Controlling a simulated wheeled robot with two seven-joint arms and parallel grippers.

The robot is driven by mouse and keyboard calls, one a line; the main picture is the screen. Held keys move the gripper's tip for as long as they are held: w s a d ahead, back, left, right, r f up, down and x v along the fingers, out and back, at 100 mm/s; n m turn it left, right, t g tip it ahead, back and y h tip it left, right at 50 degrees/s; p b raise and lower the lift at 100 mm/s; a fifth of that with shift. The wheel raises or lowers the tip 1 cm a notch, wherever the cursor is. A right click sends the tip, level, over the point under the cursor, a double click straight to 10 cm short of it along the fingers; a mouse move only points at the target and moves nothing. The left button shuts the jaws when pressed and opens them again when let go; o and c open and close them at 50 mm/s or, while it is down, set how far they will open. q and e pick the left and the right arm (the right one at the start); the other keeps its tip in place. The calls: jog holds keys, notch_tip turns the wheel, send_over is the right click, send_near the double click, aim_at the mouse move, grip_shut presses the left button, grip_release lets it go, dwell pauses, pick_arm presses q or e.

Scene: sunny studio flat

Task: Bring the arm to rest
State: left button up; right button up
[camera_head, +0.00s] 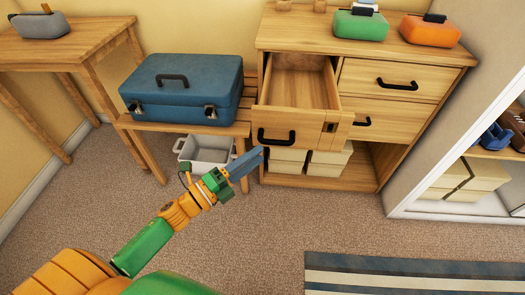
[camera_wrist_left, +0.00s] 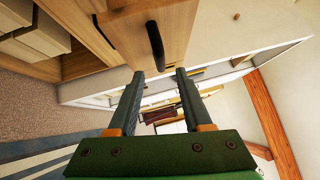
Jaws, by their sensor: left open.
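My left gripper (camera_head: 246,163) is raised in front of the wooden dresser, just below and left of its open top drawer. Its arm comes in from the lower left of the head view, green and orange. In the left wrist view the two dark fingers (camera_wrist_left: 155,95) stand apart with nothing between them. The open drawer (camera_head: 300,90) is pulled out and looks empty inside. Its black handle (camera_head: 276,137) is near the fingertips in the head view, and it also shows in the left wrist view (camera_wrist_left: 155,45). My right gripper is not in view.
A blue case (camera_head: 183,88) sits on a low wooden bench, with a white bin (camera_head: 205,151) beneath. Green (camera_head: 361,25) and orange (camera_head: 430,31) containers stand on the dresser top. A striped rug (camera_head: 415,275) lies at lower right. Carpet between is clear.

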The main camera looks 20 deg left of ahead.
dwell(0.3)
pick_arm(q)
jog(key=s+a+f+n+g+y, duration=0.25)
jog(key=f+n, duration=0.25)
jog(key=f, duration=0.4)
jog(key=s+a+f+n+g+y, duration=0.25)
jog(key=f+n+y, duration=0.2)
jog(key=f, duration=0.45)
jog(key=s+a+f+n+g+y, duration=0.1)
jog(key=s+a+f+n+y, duration=0.15)
jog(key=f+n, duration=0.5)
jog(key=s+d+f+n+g, duration=0.2)
jog(key=s+f+g, duration=0.2)
jog(key=s+f, duration=0.65)
jog(key=s+d+f+n+g, duration=0.2)
jog(key=s+f+g, duration=0.1)
jog(key=s, duration=0.4)
jog(key=s+d+f+n+g, duration=0.2)
jog(key=s+f+g, duration=0.1)
jog(key=s, duration=0.4)
notch_tip(320, 180, up, 17)
jog(key=p, duration=1.6)
jog(key=shift+s+p, duration=0.35)
jog(key=shift+s, duration=0.1)
